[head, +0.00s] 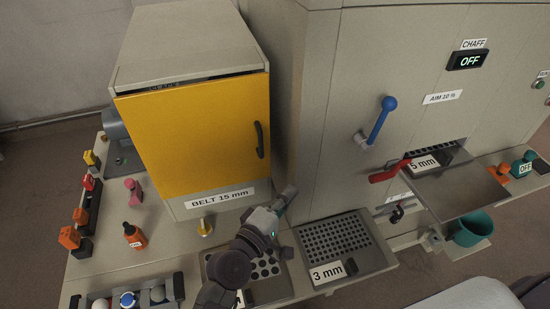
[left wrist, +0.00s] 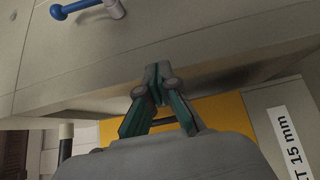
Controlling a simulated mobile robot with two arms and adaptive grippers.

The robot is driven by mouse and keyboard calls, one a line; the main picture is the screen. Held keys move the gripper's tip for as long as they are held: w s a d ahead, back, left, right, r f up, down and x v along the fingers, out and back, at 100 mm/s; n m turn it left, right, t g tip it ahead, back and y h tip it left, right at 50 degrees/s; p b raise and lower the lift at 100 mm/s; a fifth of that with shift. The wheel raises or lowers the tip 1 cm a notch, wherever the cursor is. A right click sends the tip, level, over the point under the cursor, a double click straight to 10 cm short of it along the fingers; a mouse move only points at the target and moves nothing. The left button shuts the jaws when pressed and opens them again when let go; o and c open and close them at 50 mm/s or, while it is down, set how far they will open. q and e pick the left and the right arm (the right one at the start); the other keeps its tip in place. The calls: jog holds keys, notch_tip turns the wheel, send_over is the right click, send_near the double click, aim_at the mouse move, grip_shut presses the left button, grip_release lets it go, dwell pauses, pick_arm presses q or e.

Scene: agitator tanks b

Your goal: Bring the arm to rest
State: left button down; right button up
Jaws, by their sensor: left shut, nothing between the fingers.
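My left arm reaches up from the bottom of the head view. Its gripper (head: 286,198) is shut and empty, in front of the grey machine, just right of the yellow door's lower corner. In the left wrist view the two dark and teal fingers (left wrist: 158,82) meet at their tips, close to the grey machine's lower edge. I cannot tell whether they touch it. My right gripper is in neither view.
The yellow door (head: 198,138) with a black handle looks shut. A sieve tray marked 3 mm (head: 334,250) lies right of my arm. A blue lever (head: 380,120) and a red handle (head: 388,172) stick out farther right.

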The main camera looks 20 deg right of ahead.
pick_arm(q)
jog(key=s+a+f+m+g+y, duration=0.25)
jog(key=s+a+f+m, duration=0.2)
jog(key=a, duration=0.45)
jog(key=s+a+f+m+g+y, duration=0.25)
jog(key=s+a+f+y, duration=0.2)
jog(key=a, duration=0.35)
jog(key=s+a+f+m+g+y, duration=0.15)
jog(key=s+a+y, duration=0.35)
jog(key=a, duration=0.5)
jog(key=s+a+f+m+g+y, duration=0.1)
jog(key=s+a+g+y, duration=0.1)
jog(key=s+a, duration=0.6)
notch_tip(320, 180, down, 32)
jog(key=a+b, duration=0.1)
jog(key=b, duration=0.4)
jog(key=s+a+f+g+b, duration=0.2)
jog(key=s+a+f+b, duration=0.1)
jog(key=s+f, duration=1.2)
notch_tip(320, 180, down, 3)
jog(key=shift+s+f+m, duration=0.2)
jog(key=shift+s+m, duration=0.1)
jog(key=shift+m, duration=0.05)
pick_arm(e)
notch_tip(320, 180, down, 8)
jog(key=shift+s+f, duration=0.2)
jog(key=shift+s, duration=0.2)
